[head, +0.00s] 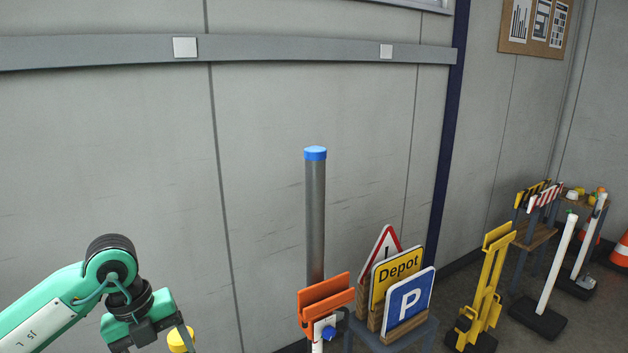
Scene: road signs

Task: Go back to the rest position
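My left arm, teal with black joints, comes in at the lower left. Its dark gripper (165,340) is at the bottom edge and partly cut off, well to the left of the sign post. A small yellow rounded piece (180,340) shows at its finger; I cannot tell whether it is held, or whether the fingers are open. My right gripper is out of view. A grey post (315,215) with a blue cap stands upright at the centre. An orange bracket (326,300) with a blue knob (328,333) sits low in front of it.
A wooden rack on a small table (420,332) holds a red-edged triangle sign (380,248), a yellow Depot sign (397,277) and a blue P sign (408,301). Right of it stand a yellow stand (487,295), a white post (557,262) and striped barriers (540,195). A grey wall is behind.

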